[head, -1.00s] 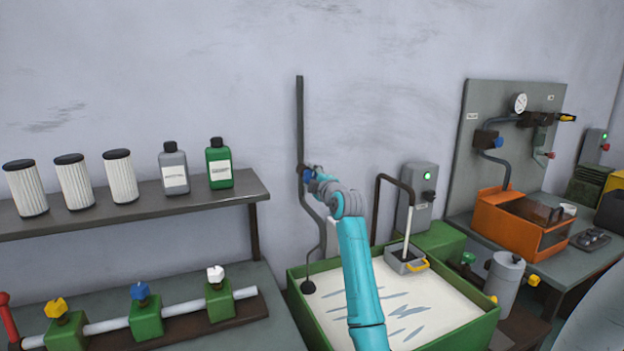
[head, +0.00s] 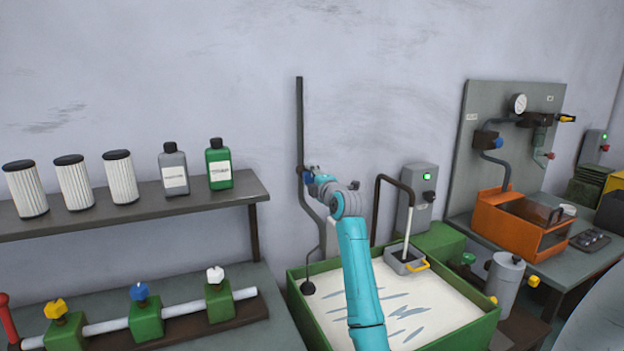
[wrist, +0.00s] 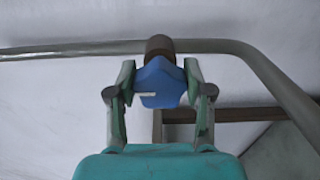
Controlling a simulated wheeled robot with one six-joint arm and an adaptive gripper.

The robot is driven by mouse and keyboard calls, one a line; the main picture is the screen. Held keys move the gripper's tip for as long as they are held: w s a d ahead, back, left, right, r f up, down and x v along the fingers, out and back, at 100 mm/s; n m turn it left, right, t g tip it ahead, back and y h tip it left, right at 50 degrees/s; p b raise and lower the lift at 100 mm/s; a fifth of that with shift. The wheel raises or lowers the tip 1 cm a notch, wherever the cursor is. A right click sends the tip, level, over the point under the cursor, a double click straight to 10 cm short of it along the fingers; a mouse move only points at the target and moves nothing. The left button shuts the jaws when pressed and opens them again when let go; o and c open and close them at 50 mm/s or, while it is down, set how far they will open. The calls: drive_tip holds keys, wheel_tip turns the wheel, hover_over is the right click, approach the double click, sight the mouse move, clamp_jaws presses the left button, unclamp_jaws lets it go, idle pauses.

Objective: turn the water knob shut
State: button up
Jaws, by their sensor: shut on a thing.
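The blue water knob (wrist: 158,82) sits on a brown valve body on the grey pipe (wrist: 70,48). A short pale mark lies near level on the knob's face. In the head view the knob (head: 307,177) is small on the upright wall pipe (head: 300,120), partly hidden by my wrist. My gripper (wrist: 159,88) is shut on the knob, with one green-grey finger on each side. In the head view my gripper (head: 312,175) is too small to show its fingers clearly.
Below is a green-rimmed tank (head: 400,342) of pale liquid. A bent dark pipe (head: 378,205) and grey control box (head: 417,195) stand right of my arm. At left are a shelf (head: 140,215) with filters and bottles, and a valve rack (head: 180,310) with yellow, blue and white knobs.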

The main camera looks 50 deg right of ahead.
drive_tip(key=o, duration=1.2)
drive_tip(key=v, duration=1.2)
drive_tip(key=shift+s, duration=0.1)
